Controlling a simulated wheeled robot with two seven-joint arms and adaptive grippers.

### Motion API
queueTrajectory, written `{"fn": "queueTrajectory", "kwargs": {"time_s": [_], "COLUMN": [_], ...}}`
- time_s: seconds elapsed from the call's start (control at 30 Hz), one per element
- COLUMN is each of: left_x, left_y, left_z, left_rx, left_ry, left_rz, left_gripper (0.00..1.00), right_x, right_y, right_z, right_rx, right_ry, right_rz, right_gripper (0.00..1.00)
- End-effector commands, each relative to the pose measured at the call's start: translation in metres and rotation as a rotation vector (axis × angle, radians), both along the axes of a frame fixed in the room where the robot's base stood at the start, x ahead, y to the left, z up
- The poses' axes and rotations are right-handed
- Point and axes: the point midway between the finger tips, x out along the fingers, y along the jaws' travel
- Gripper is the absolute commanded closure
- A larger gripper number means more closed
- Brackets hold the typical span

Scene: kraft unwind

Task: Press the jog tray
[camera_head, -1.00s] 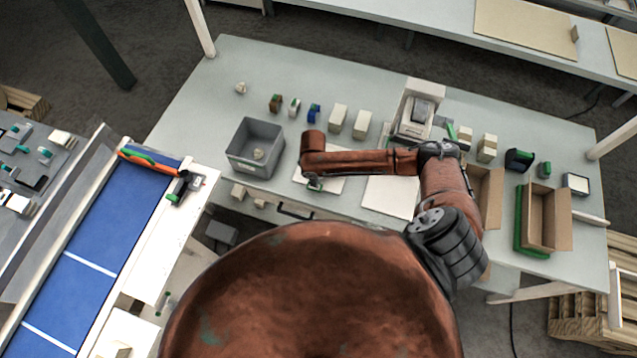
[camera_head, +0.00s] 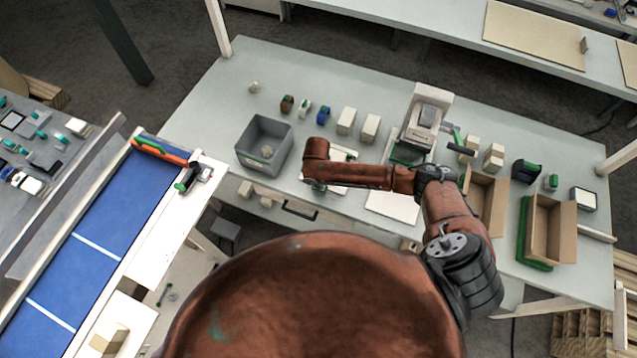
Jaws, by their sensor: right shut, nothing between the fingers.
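A flat white tray-like panel (camera_head: 341,179) lies on the grey table, partly hidden under my right forearm; I cannot tell for sure that it is the jog tray. My right gripper (camera_head: 317,187) points down at the left part of this panel, shut and empty. It is small and mostly hidden by my wrist, and I cannot tell whether it touches the panel. My left gripper is not in view.
A grey bin (camera_head: 243,159) stands left of my gripper. Several small blocks (camera_head: 346,121) line the back, beside a white machine (camera_head: 425,125). Open cardboard boxes (camera_head: 548,230) stand at the right. A blue conveyor (camera_head: 88,225) runs at the left.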

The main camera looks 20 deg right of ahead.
Motion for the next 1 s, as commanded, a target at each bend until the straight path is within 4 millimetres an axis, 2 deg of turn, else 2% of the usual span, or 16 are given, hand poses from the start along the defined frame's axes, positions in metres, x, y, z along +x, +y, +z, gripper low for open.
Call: {"fn": "queueTrajectory", "kwargs": {"time_s": [0.03,0.27,0.4,0.6,0.7,0.83,1.0], "left_x": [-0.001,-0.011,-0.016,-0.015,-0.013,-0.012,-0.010], "left_y": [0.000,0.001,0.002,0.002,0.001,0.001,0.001], "left_z": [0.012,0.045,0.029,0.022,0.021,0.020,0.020], "left_rx": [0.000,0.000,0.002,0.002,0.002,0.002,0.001], "left_ry": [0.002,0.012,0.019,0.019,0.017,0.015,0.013], "left_rz": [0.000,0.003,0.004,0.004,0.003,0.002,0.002], "left_gripper": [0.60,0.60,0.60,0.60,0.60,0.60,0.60], "right_x": [0.000,-0.001,-0.001,-0.005,-0.006,-0.007,-0.007], "right_y": [0.001,0.005,0.008,0.010,0.011,0.012,0.013], "right_z": [0.011,0.041,0.067,0.107,0.120,0.130,0.134], "right_rx": [0.001,0.004,0.006,0.004,0.004,0.003,0.004], "right_ry": [-0.001,-0.009,-0.014,-0.012,-0.012,-0.011,-0.010], "right_rz": [0.000,0.002,0.004,0.004,0.003,0.002,0.003], "right_gripper": [1.00,1.00,1.00,1.00,1.00,1.00,1.00]}}
